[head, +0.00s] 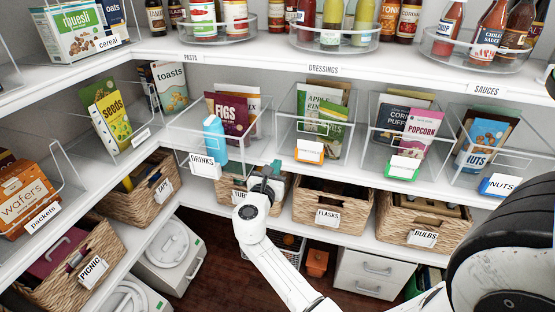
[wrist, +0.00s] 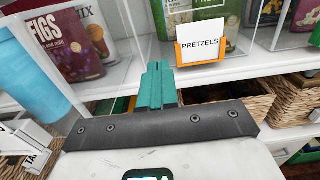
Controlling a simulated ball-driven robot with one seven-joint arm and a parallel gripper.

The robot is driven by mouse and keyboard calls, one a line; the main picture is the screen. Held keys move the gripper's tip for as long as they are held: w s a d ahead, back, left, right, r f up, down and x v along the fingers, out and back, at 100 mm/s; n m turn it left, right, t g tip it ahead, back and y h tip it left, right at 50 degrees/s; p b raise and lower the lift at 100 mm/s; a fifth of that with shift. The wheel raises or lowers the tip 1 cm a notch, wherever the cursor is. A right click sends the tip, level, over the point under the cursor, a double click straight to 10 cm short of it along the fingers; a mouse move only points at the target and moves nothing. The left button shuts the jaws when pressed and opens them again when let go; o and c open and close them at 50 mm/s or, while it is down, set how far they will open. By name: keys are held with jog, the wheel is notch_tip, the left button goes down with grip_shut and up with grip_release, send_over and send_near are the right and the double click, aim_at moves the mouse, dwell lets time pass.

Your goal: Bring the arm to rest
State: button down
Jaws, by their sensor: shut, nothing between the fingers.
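My gripper (head: 266,184) is at the end of my white arm, in front of the middle shelf's edge, near the lower middle of the head view. In the wrist view its teal fingers (wrist: 157,85) are together with nothing between them. They point toward the shelf edge, between the clear bin with the FIGS packet (wrist: 75,38) and the orange PRETZELS card holder (wrist: 200,42). I cannot tell from these views whether the fingers touch the shelf edge.
Below are wicker baskets, such as the FLASKS basket (head: 360,212). Glass bottles stand on turntables (head: 333,42) above. The dark floor (head: 215,262) shows below.

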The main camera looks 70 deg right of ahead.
jog(key=shift+a, duration=0.25)
jog(key=s+a+f+m+y, duration=0.45)
jog(key=a+f+m, duration=0.2)
jog(key=a, duration=0.25)
jog(key=s+a+f+m+y, duration=0.4)
jog(key=a+f+m+y, duration=0.2)
jog(key=a+m, duration=0.2)
jog(key=s+a+f+m+y, duration=0.1)
jog(key=s+a+m+y, duration=0.1)
jog(key=a, duration=0.6)
jog(key=s+a+f+m+y, duration=0.1)
jog(key=s+a+m+y, duration=0.1)
jog(key=s+a+y, duration=0.3)
jog(key=a, duration=0.3)
jog(key=shift+f+m, duration=0.25)
jog(key=shift+m, duration=0.1)
